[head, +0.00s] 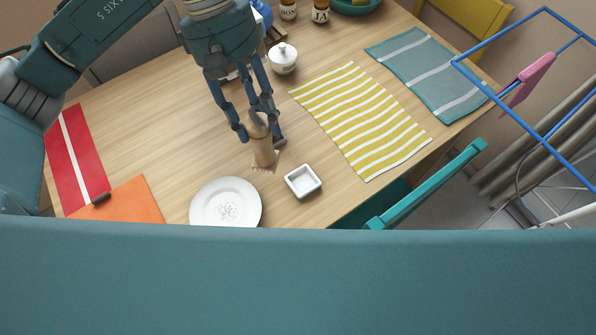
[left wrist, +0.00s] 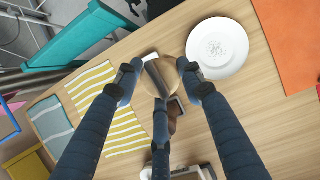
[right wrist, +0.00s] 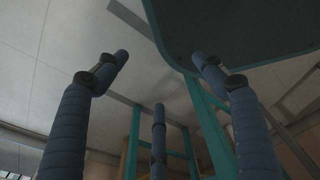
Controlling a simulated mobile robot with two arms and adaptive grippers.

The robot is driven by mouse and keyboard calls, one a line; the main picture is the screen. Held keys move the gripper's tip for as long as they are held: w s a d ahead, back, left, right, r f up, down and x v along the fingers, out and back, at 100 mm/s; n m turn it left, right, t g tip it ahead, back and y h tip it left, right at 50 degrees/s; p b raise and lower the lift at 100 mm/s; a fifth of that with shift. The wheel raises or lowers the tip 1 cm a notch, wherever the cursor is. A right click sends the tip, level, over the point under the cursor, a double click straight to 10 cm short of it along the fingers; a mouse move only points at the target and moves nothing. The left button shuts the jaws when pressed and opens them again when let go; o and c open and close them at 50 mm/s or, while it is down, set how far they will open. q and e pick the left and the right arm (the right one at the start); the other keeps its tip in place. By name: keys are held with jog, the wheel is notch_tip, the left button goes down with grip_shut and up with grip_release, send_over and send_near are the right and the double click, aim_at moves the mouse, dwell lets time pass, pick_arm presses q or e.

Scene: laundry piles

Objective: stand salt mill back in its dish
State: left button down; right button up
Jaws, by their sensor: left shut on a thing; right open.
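The wooden salt mill (head: 264,154) is roughly upright over the bare table, left of the small square white dish (head: 303,181). My left gripper (head: 261,137) comes from above, shut on the mill's upper part. I cannot tell whether the mill's foot touches the table. In the left wrist view the mill (left wrist: 171,72) is between the fingers, and the dish (left wrist: 150,57) is partly hidden beside it. The dish looks empty in the head view. My right gripper (right wrist: 160,65) is open and empty in the right wrist view, away from the table.
A white plate (head: 226,204) lies in front of the mill. A yellow striped mat (head: 360,120) lies to the right, and a teal mat (head: 428,75) beyond it. A lidded white pot (head: 283,58) stands behind. A teal chair (head: 425,185) is at the table edge.

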jog(key=s+d+r+p, duration=0.1)
jog(key=s+d, duration=0.3)
jog(key=s, duration=0.1)
pick_arm(q)
jog(key=w+d+r+n+t+h, duration=0.1)
jog(key=d+r+n+t+h, duration=0.15)
jog(key=d+r+n, duration=0.5)
notch_tip(320, 180, down, 21)
jog(key=n+p, duration=0.1)
jog(key=p, duration=0.3)
jog(key=shift+d+n+y, duration=0.15)
jog(key=shift+n+y, duration=0.2)
jog(key=shift+y, duration=0.1)
pick_arm(e)
jog(key=w+r, duration=0.1)
jog(key=a+r, duration=0.1)
jog(key=r, duration=0.1)
jog(key=w+a+r, duration=0.1)
jog(key=shift+w+r, duration=0.2)
jog(key=shift+w, duration=0.15)
pick_arm(q)
jog(key=shift+t, duration=0.25)
